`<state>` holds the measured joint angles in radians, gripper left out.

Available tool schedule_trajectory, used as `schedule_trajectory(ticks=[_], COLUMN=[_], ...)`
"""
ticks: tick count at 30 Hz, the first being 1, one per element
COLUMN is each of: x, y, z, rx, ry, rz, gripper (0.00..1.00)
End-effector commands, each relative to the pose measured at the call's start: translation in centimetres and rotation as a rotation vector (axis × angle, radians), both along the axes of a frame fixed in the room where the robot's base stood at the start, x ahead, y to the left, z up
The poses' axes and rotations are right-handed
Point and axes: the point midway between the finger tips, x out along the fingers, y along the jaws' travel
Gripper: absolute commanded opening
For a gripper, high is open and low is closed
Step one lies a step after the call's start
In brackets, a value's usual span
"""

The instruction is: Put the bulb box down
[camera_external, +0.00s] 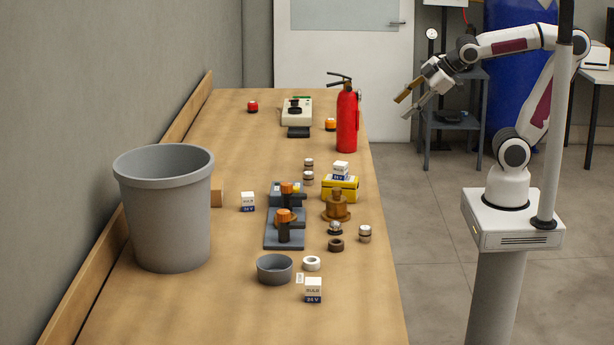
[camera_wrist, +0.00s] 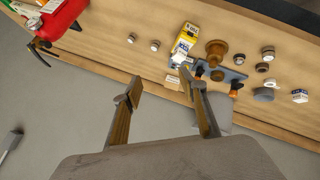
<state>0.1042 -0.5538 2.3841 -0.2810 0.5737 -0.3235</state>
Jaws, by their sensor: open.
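Several small white and blue bulb boxes are in the external view. One (camera_external: 313,290) stands at the near end of the table. Another (camera_external: 247,201) stands left of the blue-grey fixtures. A third (camera_external: 341,168) rests on top of the yellow box (camera_external: 340,189). The near box also shows at the right of the wrist view (camera_wrist: 300,96). My gripper (camera_external: 405,107) is open and empty, raised beyond the table's right edge, apart from every box. Its two fingers stand wide apart in the wrist view (camera_wrist: 159,76).
A red fire extinguisher (camera_external: 347,120) stands at the table's right edge, close to my gripper's side. A grey bin (camera_external: 165,215) stands at left. Fixtures with orange knobs (camera_external: 284,216), a brass part (camera_external: 337,207) and a grey bowl (camera_external: 274,269) crowd the middle. The near-left tabletop is clear.

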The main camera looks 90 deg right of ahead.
Motion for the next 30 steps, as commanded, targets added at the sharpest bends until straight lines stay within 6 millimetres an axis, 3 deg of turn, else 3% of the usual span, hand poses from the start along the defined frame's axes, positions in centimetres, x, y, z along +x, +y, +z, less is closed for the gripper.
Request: schedule_trajectory(ticks=[6,12,26,30], x=[-6.9,-10.5,-11.2,-11.2], y=[4.6,7.1,7.5,7.4], z=[-3.6,-5.4,-5.7,-5.7], rx=[0.29,0.432,0.458,0.458], ry=[0.102,0.174,0.191,0.19], rz=[-0.165,-0.251,-0.269,-0.273], gripper=[0.42,0.42,0.42,0.78])
